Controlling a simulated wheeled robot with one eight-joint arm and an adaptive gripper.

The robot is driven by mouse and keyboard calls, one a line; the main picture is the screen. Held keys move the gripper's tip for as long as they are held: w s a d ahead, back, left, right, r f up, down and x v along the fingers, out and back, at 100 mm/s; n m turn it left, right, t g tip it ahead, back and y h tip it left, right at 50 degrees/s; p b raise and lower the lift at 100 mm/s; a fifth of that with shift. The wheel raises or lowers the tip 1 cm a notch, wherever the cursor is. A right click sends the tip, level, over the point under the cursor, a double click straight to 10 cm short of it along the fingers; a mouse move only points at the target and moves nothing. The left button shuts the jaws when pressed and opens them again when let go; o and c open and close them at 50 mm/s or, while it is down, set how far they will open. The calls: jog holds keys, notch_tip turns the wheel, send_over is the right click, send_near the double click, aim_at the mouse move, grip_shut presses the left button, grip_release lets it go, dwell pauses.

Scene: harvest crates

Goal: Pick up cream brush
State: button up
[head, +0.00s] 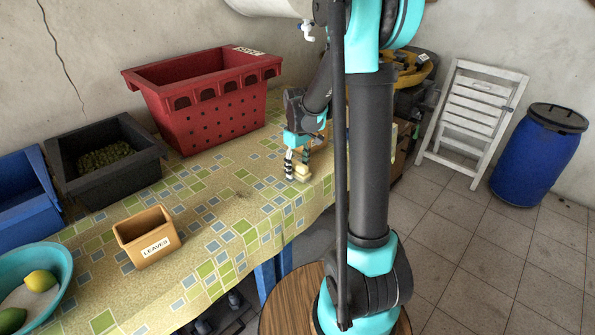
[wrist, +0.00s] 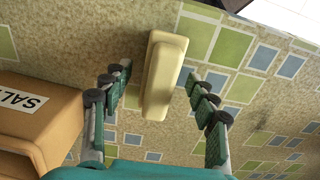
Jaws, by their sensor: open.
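The cream brush (head: 302,172) is a pale, blocky piece on the patterned tablecloth, near the table's right end in the head view. In the wrist view the brush (wrist: 163,75) lies lengthwise between the two fingers, its far end reaching past the fingertips. My gripper (head: 297,166) is low over the table at the brush. In the wrist view my gripper (wrist: 158,80) is open, with a finger on each side of the brush and a visible gap on both sides.
A tan box labelled SALT (wrist: 42,122) stands close left of the fingers in the wrist view. A red crate (head: 210,105), a dark crate (head: 75,180) and a tan LEAVES box (head: 147,238) are on the table. The table edge is near the brush.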

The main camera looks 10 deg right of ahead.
aim_at(297, 163)
grip_shut()
dwell(0.3)
jog(key=shift+r, duration=0.1)
notch_tip(297, 163, up, 20)
dwell(0.5)
